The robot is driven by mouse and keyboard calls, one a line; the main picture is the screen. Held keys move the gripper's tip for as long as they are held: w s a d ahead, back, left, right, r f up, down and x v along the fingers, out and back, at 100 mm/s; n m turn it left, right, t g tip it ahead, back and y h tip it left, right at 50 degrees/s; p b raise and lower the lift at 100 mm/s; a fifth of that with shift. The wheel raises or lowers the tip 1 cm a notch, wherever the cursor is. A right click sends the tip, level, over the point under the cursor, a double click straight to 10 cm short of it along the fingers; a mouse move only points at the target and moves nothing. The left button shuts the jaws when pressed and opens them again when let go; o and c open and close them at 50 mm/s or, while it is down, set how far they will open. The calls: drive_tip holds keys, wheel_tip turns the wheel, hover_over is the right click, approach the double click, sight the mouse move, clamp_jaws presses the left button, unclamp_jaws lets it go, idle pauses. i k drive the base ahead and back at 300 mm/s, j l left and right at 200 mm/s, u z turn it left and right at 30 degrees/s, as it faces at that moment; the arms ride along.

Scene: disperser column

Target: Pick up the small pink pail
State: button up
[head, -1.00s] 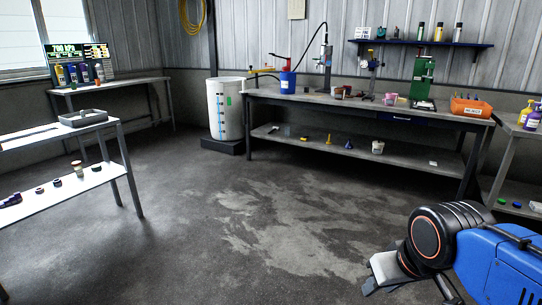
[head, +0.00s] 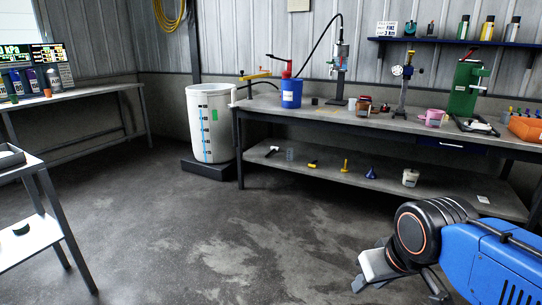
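My gripper (head: 395,286) is at the lower right in the head view, low over the floor and well in front of the bench, apart from the pail. Its pale fingers point down and partly away. The space between the fingertips is not clearly shown, and I see nothing held.
A blue bucket (head: 291,92), a gauge stand (head: 403,88), a green press (head: 465,88) and an orange bin (head: 525,128) stand on the bench. A white drum (head: 210,125) stands left of it. A side table (head: 40,165) is at left. The floor (head: 200,235) between is clear.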

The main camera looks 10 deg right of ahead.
sight(435, 117)
drive_tip(key=i+z, duration=0.1)
drive_tip(key=i, duration=0.35)
drive_tip(key=i+j+z, duration=0.15)
drive_tip(key=i, duration=0.3)
drive_tip(key=i+j+z, duration=0.1)
drive_tip(key=i, duration=0.35)
drive_tip(key=i+j+z, duration=0.1)
drive_tip(key=i, duration=0.35)
